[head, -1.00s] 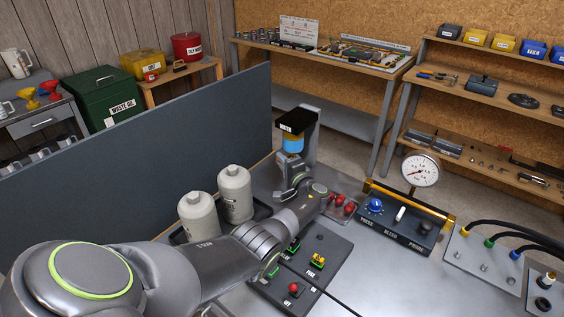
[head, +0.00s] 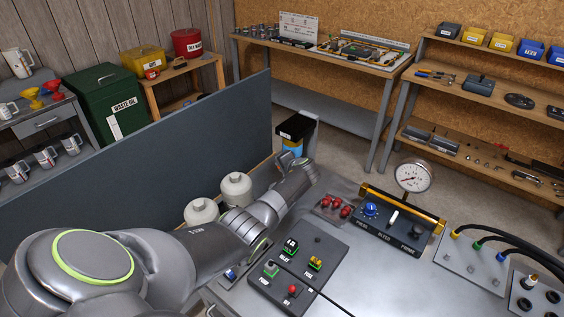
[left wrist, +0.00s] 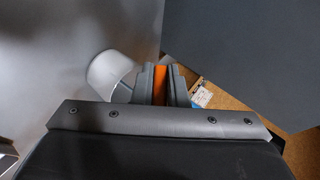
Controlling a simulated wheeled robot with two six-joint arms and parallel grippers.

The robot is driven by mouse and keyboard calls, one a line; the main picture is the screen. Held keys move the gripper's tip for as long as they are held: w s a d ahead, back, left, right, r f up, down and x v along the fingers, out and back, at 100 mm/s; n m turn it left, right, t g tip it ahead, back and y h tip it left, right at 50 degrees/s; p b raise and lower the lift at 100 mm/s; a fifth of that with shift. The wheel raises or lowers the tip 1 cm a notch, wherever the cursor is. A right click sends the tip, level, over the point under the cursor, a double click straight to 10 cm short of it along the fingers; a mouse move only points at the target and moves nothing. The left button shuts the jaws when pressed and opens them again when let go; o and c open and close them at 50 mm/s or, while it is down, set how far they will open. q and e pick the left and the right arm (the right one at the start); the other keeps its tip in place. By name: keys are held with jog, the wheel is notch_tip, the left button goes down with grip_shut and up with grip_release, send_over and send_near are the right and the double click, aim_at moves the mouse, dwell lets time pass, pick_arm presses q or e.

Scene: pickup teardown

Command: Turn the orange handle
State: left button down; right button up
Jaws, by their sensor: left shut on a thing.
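The orange handle (left wrist: 160,82) shows in the left wrist view as a narrow orange strip between the two grey fingers. My left gripper (left wrist: 165,88) is shut on it. The handle's ends and what it is fixed to are hidden by the fingers and the gripper body. In the head view my left arm reaches from the lower left to the back of the bench, near a dark stand with a black top (head: 296,128) and a blue part. Its fingers and the handle are hidden there behind my wrist. My right gripper is not in view.
A rounded grey part (left wrist: 108,74) stands beside the fingers. In the head view, two pale bottles (head: 236,187) stand behind my forearm. A button panel (head: 318,246), red parts (head: 336,207) and a gauge box (head: 392,228) lie to the right. A dark partition (head: 150,165) borders the left.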

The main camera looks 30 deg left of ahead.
pick_arm(q)
jog(key=shift+h+p, duration=0.35)
jog(key=shift+h, duration=0.05)
jog(key=shift+f, duration=0.1)
jog(key=c, duration=1.4)
grip_release()
jog(key=shift+c, duration=0.2)
jog(key=shift+d, duration=0.1)
jog(key=b+v, duration=0.1)
jog(key=v, duration=1.6)
jog(key=shift+r, duration=0.4)
